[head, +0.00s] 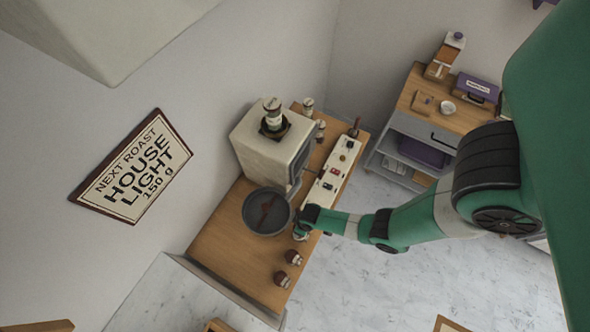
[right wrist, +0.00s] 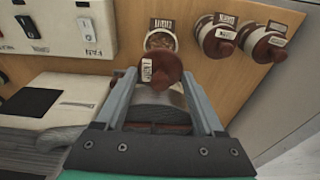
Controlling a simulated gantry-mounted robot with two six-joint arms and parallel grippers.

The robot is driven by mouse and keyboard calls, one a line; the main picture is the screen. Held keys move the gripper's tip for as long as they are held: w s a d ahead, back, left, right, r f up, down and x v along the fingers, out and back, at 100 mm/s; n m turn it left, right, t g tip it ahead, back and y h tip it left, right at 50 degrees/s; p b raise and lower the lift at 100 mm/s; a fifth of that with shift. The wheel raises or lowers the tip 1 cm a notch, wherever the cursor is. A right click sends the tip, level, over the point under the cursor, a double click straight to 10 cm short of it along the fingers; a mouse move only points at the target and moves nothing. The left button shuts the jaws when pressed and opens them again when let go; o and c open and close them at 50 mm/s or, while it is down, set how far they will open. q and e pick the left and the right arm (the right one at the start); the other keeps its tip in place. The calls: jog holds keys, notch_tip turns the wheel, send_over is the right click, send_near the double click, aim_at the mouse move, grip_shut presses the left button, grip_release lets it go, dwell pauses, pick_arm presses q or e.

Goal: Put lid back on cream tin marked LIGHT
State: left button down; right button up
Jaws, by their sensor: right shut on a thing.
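My right gripper (right wrist: 160,76) is shut on a brown lid (right wrist: 168,68) with a small white label, held between its two fingers. Just beyond the lid in the right wrist view stands an open cream tin (right wrist: 161,41), with brown contents showing and a dark label beside it that I cannot read clearly. The lid is close to this tin; whether they touch I cannot tell. In the head view my right gripper (head: 301,231) is at the counter's right edge, largely hiding the tin and lid. My left gripper is not in view.
Two tins with brown lids, one nearer (head: 293,257) and one farther (head: 281,278), stand in line along the wooden counter (head: 225,245). A dark round pan (head: 252,220) and a switch panel (head: 325,190) are close to my gripper. A cream machine (head: 255,150) stands behind.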

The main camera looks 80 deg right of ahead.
notch_tip(320, 180, down, 6)
jog(key=b, duration=0.6)
jog(key=shift+f, duration=0.25)
jog(key=shift+f, duration=0.15)
dwell(1.6)
jog(key=o, duration=1.3)
notch_tip(320, 180, up, 7)
jog(key=p, duration=0.6)
jog(key=shift+p, duration=0.35)
